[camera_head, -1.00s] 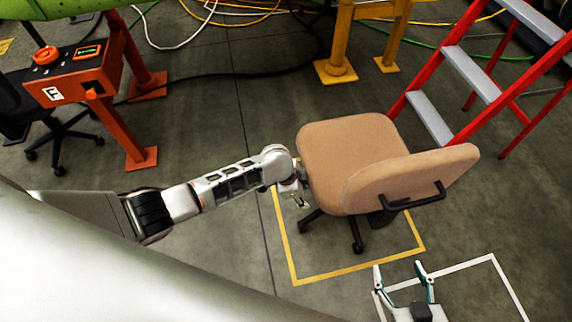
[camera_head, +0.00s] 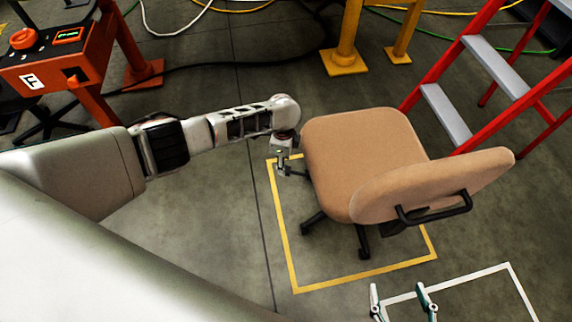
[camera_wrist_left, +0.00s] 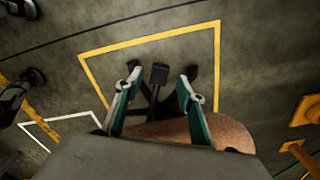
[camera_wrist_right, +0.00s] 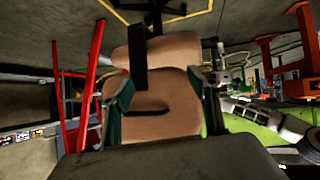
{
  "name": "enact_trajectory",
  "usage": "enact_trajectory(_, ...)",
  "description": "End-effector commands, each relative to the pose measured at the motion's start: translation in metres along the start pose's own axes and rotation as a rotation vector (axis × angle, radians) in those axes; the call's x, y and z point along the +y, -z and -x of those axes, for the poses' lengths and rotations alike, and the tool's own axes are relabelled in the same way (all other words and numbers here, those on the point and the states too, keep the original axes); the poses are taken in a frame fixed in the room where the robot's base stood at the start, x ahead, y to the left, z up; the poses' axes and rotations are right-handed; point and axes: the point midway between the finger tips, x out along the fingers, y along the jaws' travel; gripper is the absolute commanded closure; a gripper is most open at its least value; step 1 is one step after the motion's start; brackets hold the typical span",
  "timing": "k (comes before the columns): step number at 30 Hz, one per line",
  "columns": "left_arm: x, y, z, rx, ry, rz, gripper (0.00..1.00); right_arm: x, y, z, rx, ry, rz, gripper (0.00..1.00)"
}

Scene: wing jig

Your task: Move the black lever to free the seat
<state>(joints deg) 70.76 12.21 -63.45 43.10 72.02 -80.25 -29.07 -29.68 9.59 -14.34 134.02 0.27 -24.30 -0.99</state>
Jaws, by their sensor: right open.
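The tan office chair (camera_head: 365,155) stands inside a yellow floor outline. In the left wrist view a black lever with a flat paddle end (camera_wrist_left: 159,73) shows beside the chair's seat edge (camera_wrist_left: 225,132). My left gripper (camera_wrist_left: 158,80) is open, its fingers on either side of the paddle in that picture; I cannot tell if they touch it. In the head view my left gripper (camera_head: 287,167) is beside the seat's left edge, and the lever is not distinguishable there. My right gripper (camera_head: 402,300) is open and empty near the bottom edge, apart from the backrest (camera_head: 435,185).
A red stepladder (camera_head: 450,70) stands behind the chair at the right. Yellow stands (camera_head: 345,60) and cables are at the back. An orange-red control stand (camera_head: 65,70) is at the left. A white floor outline (camera_head: 515,280) lies at the lower right, on open floor.

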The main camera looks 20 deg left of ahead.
Motion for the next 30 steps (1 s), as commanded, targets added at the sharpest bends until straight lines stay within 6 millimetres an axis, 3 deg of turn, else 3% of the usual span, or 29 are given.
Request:
enact_trajectory(1, 0.006, -0.001, -0.018, -0.003, -0.012, -0.001, 0.61, -0.006, -0.002, -0.002, 0.002, 0.009, -0.016, 0.39)
enact_trajectory(6, 0.003, 0.000, -0.033, -0.001, -0.007, 0.000, 0.61, -0.012, 0.013, -0.005, 0.037, 0.018, -0.043, 0.39)
enact_trajectory(17, 0.000, 0.001, -0.034, 0.001, 0.002, 0.000, 0.61, -0.010, 0.028, -0.005, 0.067, 0.010, -0.064, 0.39)
enact_trajectory(18, 0.000, 0.001, -0.034, 0.001, 0.001, 0.000, 0.64, -0.010, 0.028, -0.005, 0.067, 0.010, -0.064, 0.39)
enact_trajectory(22, 0.000, 0.001, -0.034, 0.001, 0.001, 0.001, 0.97, -0.011, 0.026, -0.005, 0.063, 0.010, -0.063, 0.39)
enact_trajectory(30, 0.002, 0.001, -0.033, 0.002, 0.001, 0.010, 1.00, -0.011, 0.023, -0.005, 0.055, 0.013, -0.053, 0.39)
